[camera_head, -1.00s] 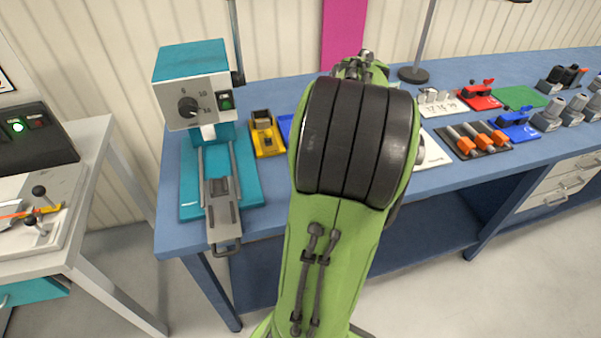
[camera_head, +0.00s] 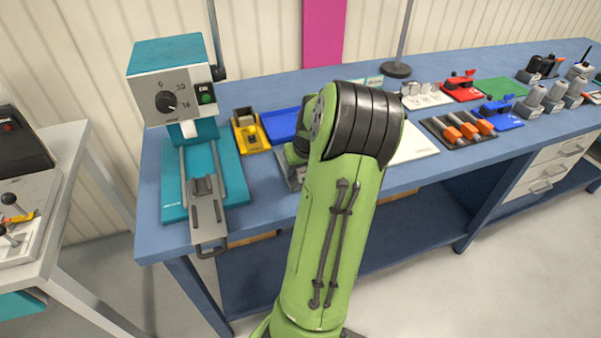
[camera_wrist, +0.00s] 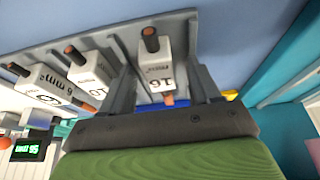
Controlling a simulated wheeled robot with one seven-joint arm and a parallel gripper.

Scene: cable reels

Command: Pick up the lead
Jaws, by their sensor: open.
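In the wrist view a pale block marked 16 (camera_wrist: 158,68), with copper-coloured ends, stands in a grey rack. Similar blocks marked 10 (camera_wrist: 90,72) and 6 mm² (camera_wrist: 45,85) stand to its left. Which of them is the lead, I cannot tell. My gripper (camera_wrist: 165,77) is open, one dark finger on each side of the 16 block. Whether the fingers touch it I cannot tell. In the head view my green arm hides the gripper and most of the grey rack (camera_head: 284,171).
A teal machine with a dial (camera_head: 177,88) stands left of my arm on the blue bench (camera_head: 262,205). A yellow holder (camera_head: 250,132) and a blue tray (camera_head: 281,124) lie behind. A tray with orange-ended tools (camera_head: 458,130) is to the right.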

